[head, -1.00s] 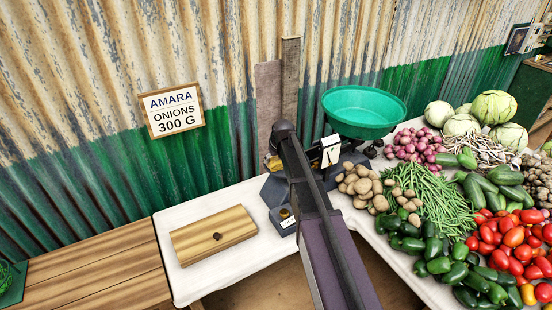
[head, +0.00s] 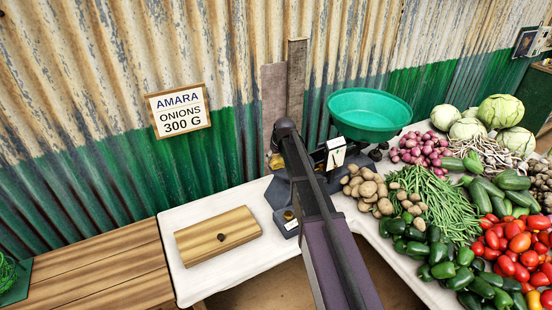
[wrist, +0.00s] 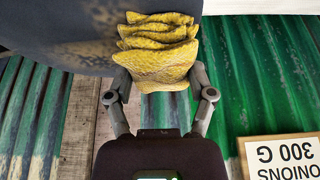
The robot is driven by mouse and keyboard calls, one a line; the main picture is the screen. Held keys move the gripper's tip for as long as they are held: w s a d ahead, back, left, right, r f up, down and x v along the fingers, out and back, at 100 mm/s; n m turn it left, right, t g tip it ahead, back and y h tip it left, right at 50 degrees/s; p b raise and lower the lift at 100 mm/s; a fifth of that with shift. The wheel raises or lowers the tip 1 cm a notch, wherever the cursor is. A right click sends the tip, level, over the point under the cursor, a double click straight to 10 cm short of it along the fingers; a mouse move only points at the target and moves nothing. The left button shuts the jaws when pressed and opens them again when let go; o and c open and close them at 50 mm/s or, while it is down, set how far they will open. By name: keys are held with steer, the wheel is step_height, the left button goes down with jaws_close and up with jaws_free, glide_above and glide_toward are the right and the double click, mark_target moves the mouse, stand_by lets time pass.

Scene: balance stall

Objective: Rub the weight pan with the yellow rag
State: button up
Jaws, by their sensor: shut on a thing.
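The yellow rag (wrist: 155,60) is bunched in folds between the two fingers of my gripper (wrist: 158,78) in the wrist view. A dark grey flat surface, apparently the weight pan (wrist: 35,25), fills the upper left there, with a dull yellowish smear (wrist: 85,52) on it. The rag overlaps the pan's edge in the picture; I cannot tell whether they touch. In the head view my arm covers the gripper and most of the pan. A bit of yellow, likely the rag (head: 275,162), shows left of the arm, above the dark scale (head: 281,196).
A green basin (head: 371,113) sits at the scale's right side. Potatoes (head: 366,188), onions (head: 421,148), beans and other vegetables crowd the table's right. A wooden box (head: 217,237) lies on the white cloth at left. The corrugated wall (head: 90,90) with a sign (head: 181,110) stands close behind.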

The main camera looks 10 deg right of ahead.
steer(key=shift+d, duration=0.1)
steer(key=shift+w+d, duration=0.3)
steer(key=shift+d, duration=0.65)
steer(key=shift+w+d, duration=0.25)
steer(key=shift+d, duration=0.7)
steer(key=shift+w+d, duration=0.2)
steer(key=shift+d, duration=0.45)
steer(key=shift+w+d, duration=0.25)
steer(key=shift+d, duration=0.35)
steer(key=shift+w+d, duration=0.2)
steer(key=shift+d, duration=0.45)
steer(key=shift+w+d, duration=0.1)
steer(key=shift+d, duration=0.05)
steer(key=shift+w+d, duration=0.3)
steer(key=shift+d, duration=0.55)
steer(key=shift+w+d, duration=0.25)
steer(key=shift+d, duration=0.6)
steer(key=shift+r, duration=0.15)
step_height(320, 180, up, 6)
steer(key=p, duration=0.6)
